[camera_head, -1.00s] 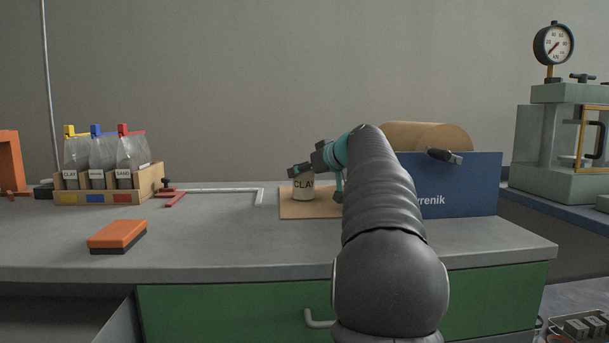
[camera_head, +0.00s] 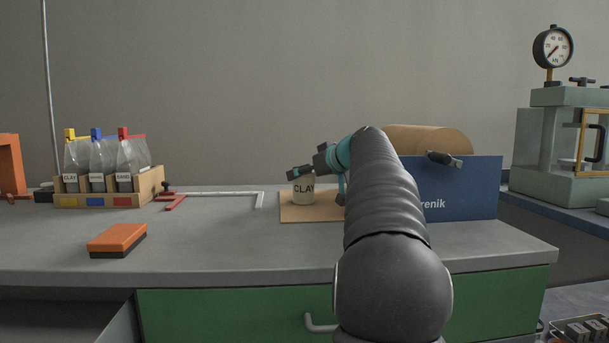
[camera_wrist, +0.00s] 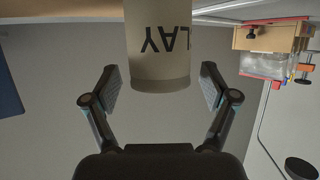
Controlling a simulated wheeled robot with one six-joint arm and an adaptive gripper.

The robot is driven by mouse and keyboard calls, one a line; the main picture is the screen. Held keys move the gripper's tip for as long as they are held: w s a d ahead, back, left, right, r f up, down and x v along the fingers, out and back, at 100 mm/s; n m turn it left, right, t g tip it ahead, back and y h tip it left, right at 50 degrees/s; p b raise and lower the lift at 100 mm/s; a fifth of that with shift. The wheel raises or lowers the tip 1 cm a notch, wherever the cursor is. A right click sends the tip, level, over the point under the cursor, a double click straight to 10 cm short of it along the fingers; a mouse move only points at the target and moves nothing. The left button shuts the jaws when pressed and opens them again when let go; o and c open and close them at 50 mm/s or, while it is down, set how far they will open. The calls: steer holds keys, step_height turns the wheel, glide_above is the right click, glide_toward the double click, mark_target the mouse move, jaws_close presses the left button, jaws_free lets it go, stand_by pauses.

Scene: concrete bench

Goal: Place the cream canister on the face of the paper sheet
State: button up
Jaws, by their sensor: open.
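The cream canister (camera_head: 304,190), with CLAY in dark letters on its side, stands upright on the brown paper sheet (camera_head: 297,214) at the middle of the bench. In the wrist view the canister (camera_wrist: 158,60) appears upside down, beyond and between the fingers. My gripper (camera_head: 298,172) is open at the canister's upper part in the head view. In the wrist view my gripper (camera_wrist: 158,88) has both pads spread, with a visible gap on each side of the canister. My arm hides the right part of the sheet.
A brown paper roll (camera_head: 430,138) and a blue panel (camera_head: 465,187) stand right of the sheet. An orange block (camera_head: 117,238) and a wooden rack of bags (camera_head: 148,187) are further left.

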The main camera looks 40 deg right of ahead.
steer(key=v, duration=1.1)
steer(key=shift+s+r, duration=0.1)
steer(key=shift+r, duration=0.05)
